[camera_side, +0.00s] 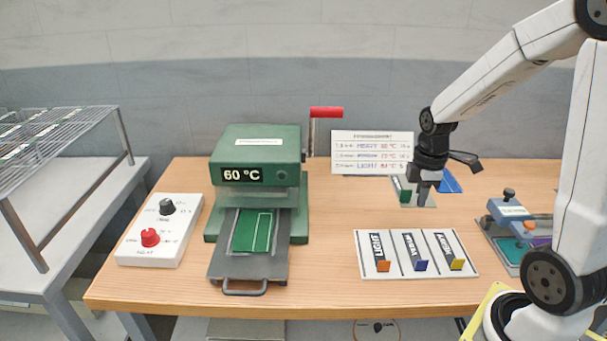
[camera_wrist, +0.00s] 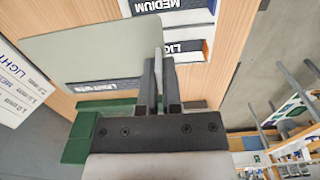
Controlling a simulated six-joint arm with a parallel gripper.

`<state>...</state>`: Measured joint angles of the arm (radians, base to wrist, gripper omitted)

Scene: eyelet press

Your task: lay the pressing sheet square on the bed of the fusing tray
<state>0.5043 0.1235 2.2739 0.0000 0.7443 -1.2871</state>
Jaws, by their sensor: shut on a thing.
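My gripper (camera_side: 424,197) is at the back right of the table, pointing down. In the wrist view its fingers (camera_wrist: 160,85) are shut on the edge of a pale grey-green sheet (camera_wrist: 85,45), which I take to be the pressing sheet. The sheet spreads to the left of the fingers there. In the side view it is hard to separate from the small grey and green items below the gripper. The fusing tray (camera_side: 223,266) is dark grey with a front handle and extends from the green press. Its green bed (camera_side: 243,231) has pale outlines and lies well left of my gripper.
The green press (camera_side: 258,145) reads 60 °C and has a red-handled lever (camera_side: 326,113). A white control box (camera_side: 160,230) stands left. A white board (camera_side: 417,254) with LIGHT and MEDIUM labels lies front right. A settings sign (camera_side: 372,148) stands behind. Bare wood separates the press and board.

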